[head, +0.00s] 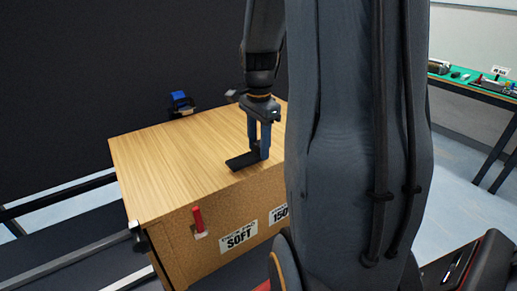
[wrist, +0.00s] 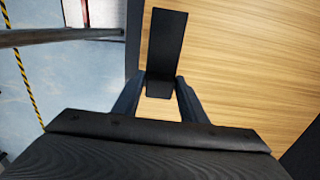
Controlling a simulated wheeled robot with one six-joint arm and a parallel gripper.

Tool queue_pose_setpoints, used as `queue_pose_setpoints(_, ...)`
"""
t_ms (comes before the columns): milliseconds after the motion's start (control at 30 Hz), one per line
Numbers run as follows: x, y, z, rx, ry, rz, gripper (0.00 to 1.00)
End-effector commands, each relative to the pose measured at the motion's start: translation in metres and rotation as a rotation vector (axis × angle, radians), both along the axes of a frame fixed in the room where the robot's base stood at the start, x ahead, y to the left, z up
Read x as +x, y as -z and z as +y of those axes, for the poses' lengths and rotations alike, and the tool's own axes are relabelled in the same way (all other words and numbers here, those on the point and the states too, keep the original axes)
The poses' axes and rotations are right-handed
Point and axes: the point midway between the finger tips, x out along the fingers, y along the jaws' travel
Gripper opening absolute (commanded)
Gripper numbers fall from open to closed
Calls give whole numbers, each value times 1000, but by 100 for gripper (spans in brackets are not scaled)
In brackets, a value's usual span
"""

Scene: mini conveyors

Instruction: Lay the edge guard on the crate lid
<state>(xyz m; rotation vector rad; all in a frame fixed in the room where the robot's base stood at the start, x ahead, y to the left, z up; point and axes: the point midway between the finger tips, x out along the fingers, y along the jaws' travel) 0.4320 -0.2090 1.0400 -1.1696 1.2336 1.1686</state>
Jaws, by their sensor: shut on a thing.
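The edge guard is a black angled piece. In the head view the edge guard (head: 241,161) is at the near edge of the wooden crate lid (head: 185,150). My gripper (head: 259,150) is above that edge, pointing down, shut on the guard. In the wrist view the guard (wrist: 166,45) extends from between the two fingers (wrist: 161,90) over the lid (wrist: 240,60), close to the lid's edge. I cannot tell whether the guard touches the lid. My forearm hides the right part of the crate in the head view.
The crate front (head: 205,245) bears a red piece (head: 198,220) and printed labels (head: 239,236). A dark conveyor with metal rails (head: 60,236) runs at the left. A blue device (head: 180,100) is behind the crate. A green-topped table (head: 475,82) stands far right. The lid's left part is clear.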

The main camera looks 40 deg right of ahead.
Motion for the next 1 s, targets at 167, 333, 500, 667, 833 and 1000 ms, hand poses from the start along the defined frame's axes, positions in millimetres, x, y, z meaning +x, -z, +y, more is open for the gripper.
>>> queue_pose_setpoints(167, -1, 17, -1, 0, 2, 1, 16)
queue_pose_setpoints(333, 0, 18, -1, 0, 2, -1, 16)
queue_pose_setpoints(500, -1, 20, -1, 0, 3, 0, 16)
queue_pose_setpoints(667, -1, 21, -1, 0, 3, 0, 57)
queue_pose_setpoints(833, -1, 21, -1, 0, 3, 0, 57)
queue_pose_setpoints(1000, 0, 18, -1, -1, 2, -1, 57)
